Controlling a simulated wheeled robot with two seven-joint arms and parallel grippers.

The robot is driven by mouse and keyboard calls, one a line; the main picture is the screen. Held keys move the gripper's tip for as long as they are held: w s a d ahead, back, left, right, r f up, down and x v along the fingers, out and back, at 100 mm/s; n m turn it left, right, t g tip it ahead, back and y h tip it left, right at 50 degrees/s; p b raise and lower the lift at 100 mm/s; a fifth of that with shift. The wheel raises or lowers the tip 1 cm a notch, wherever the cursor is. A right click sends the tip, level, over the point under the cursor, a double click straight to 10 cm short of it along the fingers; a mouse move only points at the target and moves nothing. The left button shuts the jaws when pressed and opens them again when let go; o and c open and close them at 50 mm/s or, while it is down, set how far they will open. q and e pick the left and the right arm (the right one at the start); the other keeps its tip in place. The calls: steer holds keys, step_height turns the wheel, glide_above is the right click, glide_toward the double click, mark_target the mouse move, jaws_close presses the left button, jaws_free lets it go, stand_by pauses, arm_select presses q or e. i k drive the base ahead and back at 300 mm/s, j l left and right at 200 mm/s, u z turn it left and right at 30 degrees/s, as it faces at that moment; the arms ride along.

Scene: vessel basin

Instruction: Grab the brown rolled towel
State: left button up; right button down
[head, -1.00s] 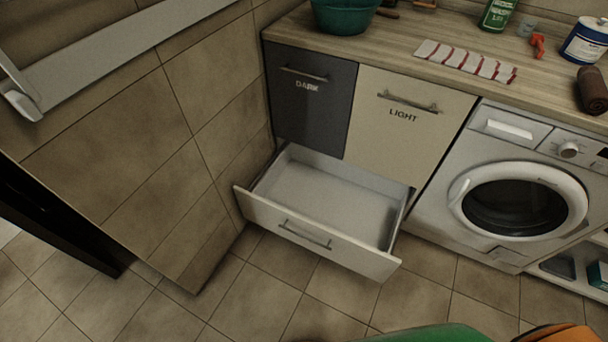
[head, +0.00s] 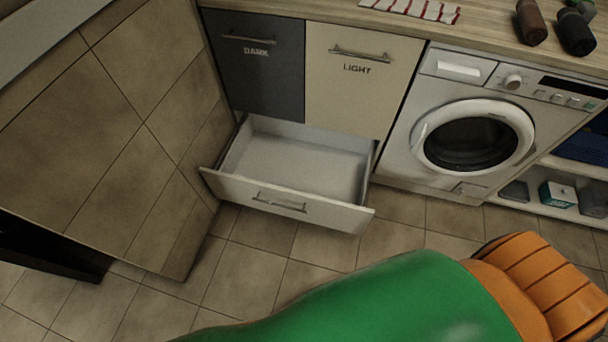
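The brown rolled towel (head: 531,22) lies on the wooden countertop at the upper right of the head view, above the washing machine. A dark, nearly black rolled towel (head: 575,32) lies just to its right. Neither of my grippers shows in the head view, so their state and distance from the towel are hidden.
An empty drawer (head: 335,215) stands open below the dark and light cabinet doors. A washing machine (head: 425,92) is to its right, then low shelves (head: 545,209) with boxes. A striped cloth (head: 425,8) lies on the countertop (head: 478,25). A green and orange shape (head: 400,300) fills the lower foreground.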

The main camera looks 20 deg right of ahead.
mark_target(535, 30)
steer(key=z, duration=1.9)
